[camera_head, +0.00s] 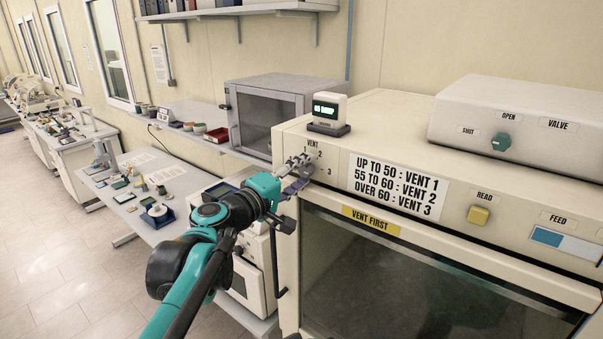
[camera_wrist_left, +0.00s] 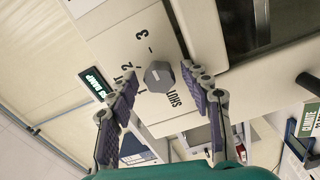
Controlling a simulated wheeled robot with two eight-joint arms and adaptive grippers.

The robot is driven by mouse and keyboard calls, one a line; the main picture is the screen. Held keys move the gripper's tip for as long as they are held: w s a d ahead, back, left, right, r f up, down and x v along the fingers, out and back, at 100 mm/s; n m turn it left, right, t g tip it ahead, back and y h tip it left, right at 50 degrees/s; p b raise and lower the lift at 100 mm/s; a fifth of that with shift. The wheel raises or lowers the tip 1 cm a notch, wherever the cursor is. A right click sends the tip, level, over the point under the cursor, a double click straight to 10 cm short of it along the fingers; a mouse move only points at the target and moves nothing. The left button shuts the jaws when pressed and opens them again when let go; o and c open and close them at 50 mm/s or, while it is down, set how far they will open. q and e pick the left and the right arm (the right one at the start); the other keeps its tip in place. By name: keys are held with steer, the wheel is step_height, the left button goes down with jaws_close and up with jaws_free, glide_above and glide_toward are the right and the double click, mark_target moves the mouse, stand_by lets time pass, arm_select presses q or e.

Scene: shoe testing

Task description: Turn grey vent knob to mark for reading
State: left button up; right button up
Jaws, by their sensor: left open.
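My left gripper (camera_head: 297,178) is open at the front panel of the large cream cabinet (camera_head: 285,140), by the VENT marks. In the left wrist view the grey faceted vent knob (camera_wrist_left: 158,76) lies between the spread fingertips of my left gripper (camera_wrist_left: 160,74); I cannot tell if they touch it. Marks 1, 2, 3 and SHUT surround the knob; its pointer direction is unclear. In the head view the gripper hides the knob. A small display (camera_head: 327,112) on the cabinet shows a blurred number and what looks like DAMP. My right gripper is out of view.
The vent sign (camera_head: 398,184) reads up to 50 vent 1, 55 to 60 vent 2, over 60 vent 3. A yellow READ button (camera_head: 478,215), a FEED panel (camera_head: 564,243) and a green valve knob (camera_head: 501,141) are further right. A cluttered bench (camera_head: 150,226) stands left.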

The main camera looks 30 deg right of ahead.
arm_select(q)
steer(key=v, duration=0.8)
stand_by(0.4)
